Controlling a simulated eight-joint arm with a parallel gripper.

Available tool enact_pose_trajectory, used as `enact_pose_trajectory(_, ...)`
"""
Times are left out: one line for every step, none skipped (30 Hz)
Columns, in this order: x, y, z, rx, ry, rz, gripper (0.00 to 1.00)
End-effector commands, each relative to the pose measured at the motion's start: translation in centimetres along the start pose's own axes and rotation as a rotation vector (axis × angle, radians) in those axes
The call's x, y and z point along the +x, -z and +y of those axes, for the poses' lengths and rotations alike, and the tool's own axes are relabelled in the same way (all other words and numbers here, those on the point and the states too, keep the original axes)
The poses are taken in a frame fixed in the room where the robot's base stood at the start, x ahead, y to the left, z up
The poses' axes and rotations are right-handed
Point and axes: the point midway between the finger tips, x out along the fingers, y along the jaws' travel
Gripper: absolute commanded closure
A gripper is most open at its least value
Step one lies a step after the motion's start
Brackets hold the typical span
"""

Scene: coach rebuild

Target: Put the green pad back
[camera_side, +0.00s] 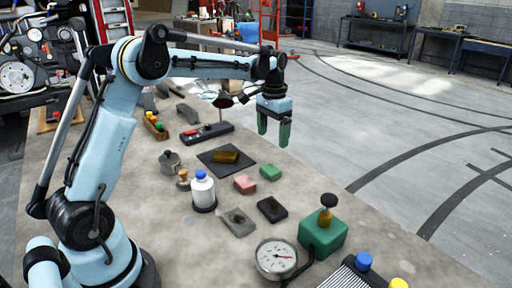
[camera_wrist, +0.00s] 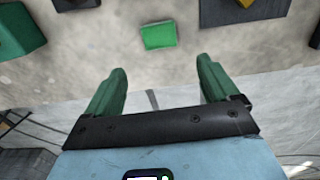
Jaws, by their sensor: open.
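The green pad (camera_side: 270,172) lies flat on the grey worktop, right of a pink pad (camera_side: 245,184). My gripper (camera_side: 274,138) is open and empty, above the worktop and beyond the green pad in the side view. In the wrist view the green pad (camera_wrist: 158,36) lies ahead of the gap between my open fingers (camera_wrist: 161,66), apart from both. A black rectangular block (camera_side: 271,209) and a grey plate with a dark centre (camera_side: 238,222) lie on the near side of the pads. Which spot belongs to the green pad is not clear.
A black mat (camera_side: 212,166) bears a brown-gold block (camera_side: 225,157). A white bottle with a blue cap (camera_side: 202,190), a dial gauge (camera_side: 275,258) and a green box with a knob (camera_side: 323,234) stand nearby. The worktop's right edge runs close by the green pad.

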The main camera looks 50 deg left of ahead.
Motion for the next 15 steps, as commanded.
enact_pose_trajectory(-0.5,0.0,0.0,0.0,0.0,0.0,0.12)
enact_pose_trajectory(-0.7,0.0,0.0,0.0,0.0,0.0,0.12)
enact_pose_trajectory(-0.9,0.0,0.0,0.0,0.0,0.0,0.12)
enact_pose_trajectory(-1.1,-0.1,0.0,0.0,0.0,0.001,0.12)
enact_pose_trajectory(-1.2,-0.1,0.1,0.0,0.001,0.004,0.12)
enact_pose_trajectory(-1.5,-0.3,0.3,0.001,0.002,0.009,0.12)
enact_pose_trajectory(-1.7,-0.4,0.5,0.001,0.004,0.015,0.12)
enact_pose_trajectory(-2.0,-0.7,0.7,0.001,0.006,0.023,0.12)
enact_pose_trajectory(-2.4,-1.0,1.1,0.002,0.009,0.038,0.12)
enact_pose_trajectory(-2.8,-1.4,1.5,0.002,0.012,0.051,0.12)
enact_pose_trajectory(-3.2,-1.8,1.9,0.003,0.015,0.065,0.12)
enact_pose_trajectory(-3.7,-2.4,2.5,0.003,0.02,0.087,0.12)
enact_pose_trajectory(-4.1,-2.9,2.9,0.003,0.023,0.106,0.12)
enact_pose_trajectory(-4.5,-3.4,3.4,0.003,0.026,0.124,0.12)
enact_pose_trajectory(-4.9,-4.2,4.0,0.004,0.03,0.149,0.12)
